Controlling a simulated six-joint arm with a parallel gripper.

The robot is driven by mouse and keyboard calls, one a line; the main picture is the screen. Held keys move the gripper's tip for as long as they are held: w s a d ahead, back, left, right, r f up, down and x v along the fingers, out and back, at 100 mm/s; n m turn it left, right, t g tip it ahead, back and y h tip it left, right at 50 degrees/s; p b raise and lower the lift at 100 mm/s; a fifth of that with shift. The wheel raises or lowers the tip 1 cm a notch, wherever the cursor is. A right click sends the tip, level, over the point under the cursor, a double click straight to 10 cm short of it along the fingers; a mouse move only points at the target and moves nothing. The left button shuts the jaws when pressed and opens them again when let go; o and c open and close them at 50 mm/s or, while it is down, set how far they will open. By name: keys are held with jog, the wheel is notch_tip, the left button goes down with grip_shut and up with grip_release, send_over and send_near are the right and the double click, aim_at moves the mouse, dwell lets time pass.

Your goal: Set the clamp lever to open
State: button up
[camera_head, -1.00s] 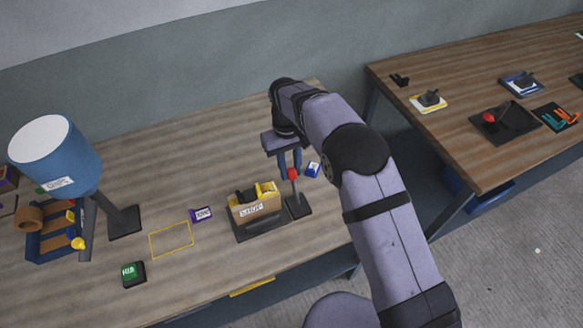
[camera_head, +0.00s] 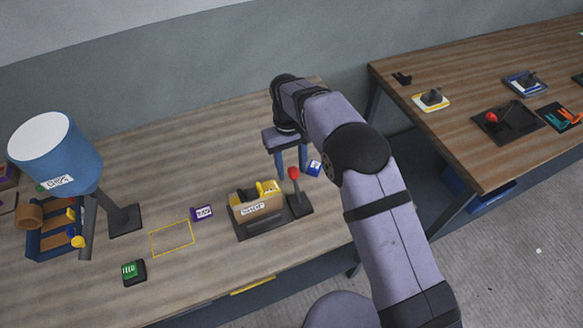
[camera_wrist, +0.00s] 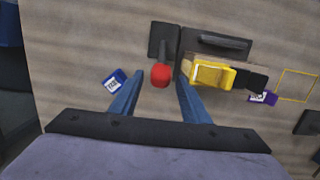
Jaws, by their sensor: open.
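The clamp lever has a red knob (camera_head: 293,173) on a dark stem that rises from a black base plate (camera_head: 299,205). It stands on the left bench, to the right of a tan box with a yellow part (camera_head: 262,200). My gripper (camera_head: 291,171) is open, pointing down close behind the lever. In the wrist view the red knob (camera_wrist: 160,76) lies between and just beyond the two blue fingertips of my gripper (camera_wrist: 160,80). No contact with the knob shows. The lever's base (camera_wrist: 164,38) also shows there.
A small blue labelled block (camera_head: 314,169) stands right of my gripper; a purple one (camera_head: 202,213) lies left of the box. A blue hopper (camera_head: 60,160) stands at the far left. A second bench (camera_head: 460,130) holds another red-knobbed device (camera_head: 492,118). A yellow outlined area (camera_head: 172,239) is bare.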

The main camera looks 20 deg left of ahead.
notch_tip(320, 180, up, 6)
jog(key=b, duration=0.2)
jog(key=shift+w+a+r, duration=0.2)
jog(key=shift+w+a, duration=0.1)
jog(key=shift+a, duration=0.05)
jog(key=shift+w+d, duration=0.1)
jog(key=shift+d, duration=0.15)
jog(key=s+d+r+m, duration=0.1)
jog(key=d+m, duration=0.1)
jog(key=d, duration=0.9)
jog(key=s+d+r+m, duration=0.1)
jog(key=d+r+m, duration=0.15)
jog(key=d, duration=0.85)
jog(key=s+d+f+m, duration=0.2)
jog(key=s+d, duration=0.4)
jog(key=s, duration=0.2)
jog(key=s+d+f+m+t+y, duration=0.1)
jog(key=s+d+f+m, duration=0.1)
jog(key=s+d, duration=0.5)
jog(key=shift+s+d+f, duration=0.2)
jog(key=shift+s+f, duration=0.1)
jog(key=shift+s, duration=0.1)
jog(key=shift+m, duration=0.25)
